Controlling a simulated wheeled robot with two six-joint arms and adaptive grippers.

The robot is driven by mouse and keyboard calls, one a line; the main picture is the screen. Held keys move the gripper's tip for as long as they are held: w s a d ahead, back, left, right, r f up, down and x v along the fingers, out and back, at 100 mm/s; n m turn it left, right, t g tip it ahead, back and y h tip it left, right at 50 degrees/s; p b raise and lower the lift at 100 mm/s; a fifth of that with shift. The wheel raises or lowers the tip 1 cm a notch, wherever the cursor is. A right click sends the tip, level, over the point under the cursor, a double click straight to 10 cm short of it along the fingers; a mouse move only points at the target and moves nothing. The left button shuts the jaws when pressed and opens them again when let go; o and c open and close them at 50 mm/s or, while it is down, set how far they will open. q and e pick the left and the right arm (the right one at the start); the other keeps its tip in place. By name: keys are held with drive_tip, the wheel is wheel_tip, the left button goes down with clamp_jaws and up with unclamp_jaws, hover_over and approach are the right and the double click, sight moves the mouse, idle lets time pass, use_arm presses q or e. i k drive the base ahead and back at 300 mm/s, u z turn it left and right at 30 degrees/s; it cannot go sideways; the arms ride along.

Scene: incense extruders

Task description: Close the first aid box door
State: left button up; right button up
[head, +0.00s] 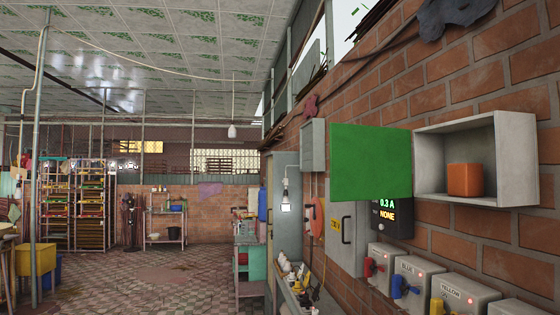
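The first aid box (517,160) is a grey-white open box fixed to the brick wall at the right in the head view. Its green door (371,163) stands wide open, swung out to the left of the box. An orange block-shaped item (465,180) sits inside on the box floor. Neither of my grippers shows in the head view.
Below the door, a dark display panel (391,217) and grey switch boxes (415,274) with coloured handles line the wall. A grey cabinet (345,238) with a handle stands left of them. The tiled floor (165,275) at the left is largely clear.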

sight(366, 163)
drive_tip(key=u, duration=0.3)
drive_tip(key=i, duration=2.6)
drive_tip(key=z, duration=3.25)
